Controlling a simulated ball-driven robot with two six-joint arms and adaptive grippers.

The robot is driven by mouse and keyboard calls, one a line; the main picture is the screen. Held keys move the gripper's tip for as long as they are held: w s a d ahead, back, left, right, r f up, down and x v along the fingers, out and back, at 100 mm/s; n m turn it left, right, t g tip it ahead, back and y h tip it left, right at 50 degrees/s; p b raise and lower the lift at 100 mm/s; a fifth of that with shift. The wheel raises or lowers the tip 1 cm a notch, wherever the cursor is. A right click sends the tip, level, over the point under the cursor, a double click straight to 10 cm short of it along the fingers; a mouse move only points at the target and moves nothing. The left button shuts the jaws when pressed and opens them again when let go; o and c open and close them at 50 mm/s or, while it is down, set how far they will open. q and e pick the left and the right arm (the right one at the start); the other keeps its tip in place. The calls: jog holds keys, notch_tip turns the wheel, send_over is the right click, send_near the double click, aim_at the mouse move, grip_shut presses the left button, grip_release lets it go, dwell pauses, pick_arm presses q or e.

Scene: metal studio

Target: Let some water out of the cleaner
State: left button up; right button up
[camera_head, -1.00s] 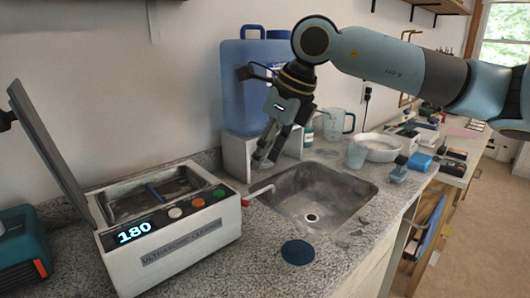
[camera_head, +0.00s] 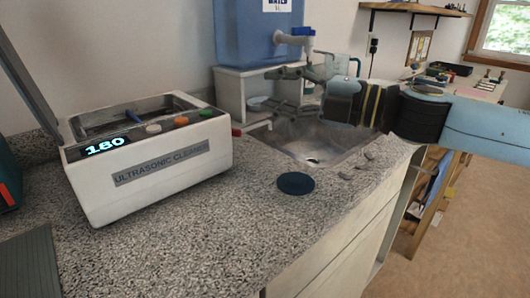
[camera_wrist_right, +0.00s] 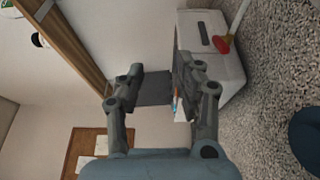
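The white ultrasonic cleaner (camera_head: 150,175) stands on the counter at left in the head view, lid (camera_head: 25,85) raised, display reading 180. Its red tap handle (camera_head: 236,131) is on its right side, with a pale spout (camera_head: 258,126) toward the sink (camera_head: 325,150). The right wrist view shows the cleaner (camera_wrist_right: 222,75), the red handle (camera_wrist_right: 222,44) and the spout (camera_wrist_right: 240,14). My right gripper (camera_head: 276,90) is over the sink, pointing left toward the cleaner. Its fingers (camera_wrist_right: 158,78) are apart and empty; the handle is beyond and beside them, untouched. My left gripper is not in view.
A blue water container (camera_head: 255,35) with a tap sits on a white stand (camera_head: 232,95) behind the sink. A dark blue disc (camera_head: 296,183) lies on the counter in front of the sink. The counter before the cleaner is mostly clear.

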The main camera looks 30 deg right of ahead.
notch_tip(320, 180, down, 9)
jog(key=b, duration=0.2)
jog(key=shift+s+b, duration=0.15)
jog(key=shift+b, duration=0.25)
jog(key=shift+a+f, duration=0.15)
jog(key=shift+f, duration=0.05)
jog(key=p+x, duration=0.2)
jog(key=x, duration=0.4)
jog(key=shift+w+a+p, duration=0.2)
jog(key=shift+w+p, duration=0.1)
jog(key=shift+p, duration=0.1)
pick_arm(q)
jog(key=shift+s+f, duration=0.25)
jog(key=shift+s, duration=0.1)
pick_arm(e)
jog(key=shift+w+a, duration=0.2)
jog(key=shift+w, duration=0.1)
jog(key=shift+c, duration=0.4)
grip_shut()
